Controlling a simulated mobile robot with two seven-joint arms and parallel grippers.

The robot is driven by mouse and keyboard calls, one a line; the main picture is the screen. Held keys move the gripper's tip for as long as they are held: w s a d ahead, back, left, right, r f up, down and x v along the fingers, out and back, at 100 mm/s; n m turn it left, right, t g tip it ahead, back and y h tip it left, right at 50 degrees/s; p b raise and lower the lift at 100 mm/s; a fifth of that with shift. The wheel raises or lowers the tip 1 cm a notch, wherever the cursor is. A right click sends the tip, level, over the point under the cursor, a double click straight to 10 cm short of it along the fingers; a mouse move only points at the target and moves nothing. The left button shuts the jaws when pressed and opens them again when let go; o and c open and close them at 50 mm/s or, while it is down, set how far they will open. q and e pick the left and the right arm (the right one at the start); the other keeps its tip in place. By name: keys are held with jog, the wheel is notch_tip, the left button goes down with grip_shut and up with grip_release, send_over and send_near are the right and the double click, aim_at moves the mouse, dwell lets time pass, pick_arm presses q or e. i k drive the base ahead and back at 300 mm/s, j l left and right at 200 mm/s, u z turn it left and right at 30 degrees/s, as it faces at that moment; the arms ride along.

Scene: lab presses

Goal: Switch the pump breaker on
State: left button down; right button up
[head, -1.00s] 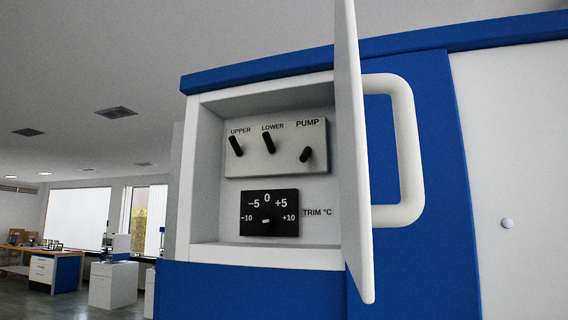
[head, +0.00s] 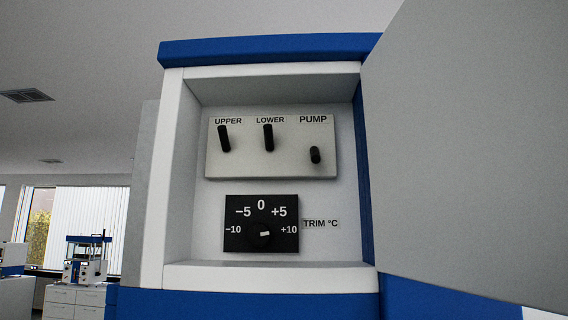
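The pump breaker (head: 315,155) is a small black toggle under the label PUMP, at the right of a pale switch panel (head: 270,168) inside an open recess. It sits lower than the other two toggles and its lever points down. The upper toggle (head: 224,139) and the lower toggle (head: 268,138) both point up. Neither of my grippers is in the head view.
A black trim dial (head: 262,224) sits below the switch panel. The open cabinet door (head: 460,150) fills the right side of the view. The recess has a white frame (head: 165,175). The space inside the recess is clear. Benches with lab machines (head: 86,262) stand far left.

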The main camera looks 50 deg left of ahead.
aim_at(315, 158)
jog(key=k+j, duration=0.1)
jog(key=j, duration=0.25)
jog(key=k+j, duration=0.1)
jog(key=j, duration=0.25)
jog(key=k+j, duration=0.15)
jog(key=j, duration=0.2)
jog(key=k+j, duration=0.1)
jog(key=j, duration=0.25)
jog(key=k+j, duration=0.1)
jog(key=j, duration=0.25)
jog(key=k+j+u, duration=0.1)
jog(key=k, duration=0.1)
